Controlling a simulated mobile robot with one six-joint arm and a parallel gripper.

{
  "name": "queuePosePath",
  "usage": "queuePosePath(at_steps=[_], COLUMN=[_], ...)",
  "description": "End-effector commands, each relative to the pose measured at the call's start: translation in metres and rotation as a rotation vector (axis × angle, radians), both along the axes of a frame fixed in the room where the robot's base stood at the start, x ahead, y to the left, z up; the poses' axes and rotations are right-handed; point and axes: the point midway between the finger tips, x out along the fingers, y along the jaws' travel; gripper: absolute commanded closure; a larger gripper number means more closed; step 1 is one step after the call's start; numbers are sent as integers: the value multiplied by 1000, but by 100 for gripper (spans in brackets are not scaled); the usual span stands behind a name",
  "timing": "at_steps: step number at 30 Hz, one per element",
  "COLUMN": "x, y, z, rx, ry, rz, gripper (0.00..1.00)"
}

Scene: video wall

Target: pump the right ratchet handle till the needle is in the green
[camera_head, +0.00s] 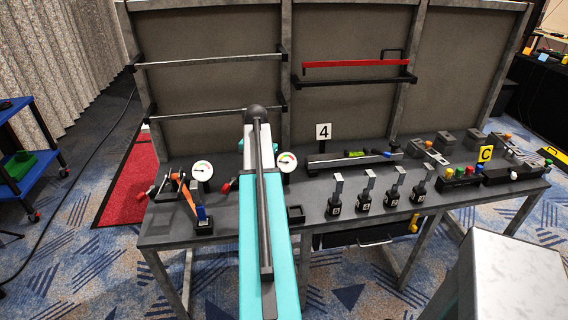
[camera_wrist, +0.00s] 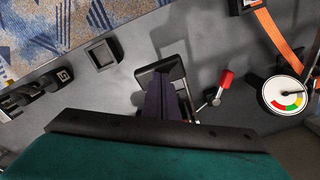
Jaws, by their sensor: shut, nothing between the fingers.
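The right gauge (camera_head: 286,162) is a white dial with a coloured arc, just right of my arm in the head view; its needle is too small to read. My gripper (camera_wrist: 162,80) is shut and empty over a black rectangular frame (camera_wrist: 147,77).
An orange strap (camera_wrist: 275,35) lies beyond the left gauge. A small square tray (camera_wrist: 102,55) sits on the grey bench (camera_wrist: 120,95). Several numbered levers (camera_head: 363,194) stand at the bench's front right. My arm hides the bench's middle in the head view.

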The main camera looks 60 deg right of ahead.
Motion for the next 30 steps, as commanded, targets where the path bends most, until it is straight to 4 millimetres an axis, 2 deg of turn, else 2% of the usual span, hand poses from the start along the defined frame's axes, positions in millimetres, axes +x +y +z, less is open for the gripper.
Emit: queuePosePath(at_steps=[8,30], x=[0,0], y=[0,0], z=[-4,-38], rx=[0,0], ry=[0,0], rz=[0,-1], gripper=[100,100])
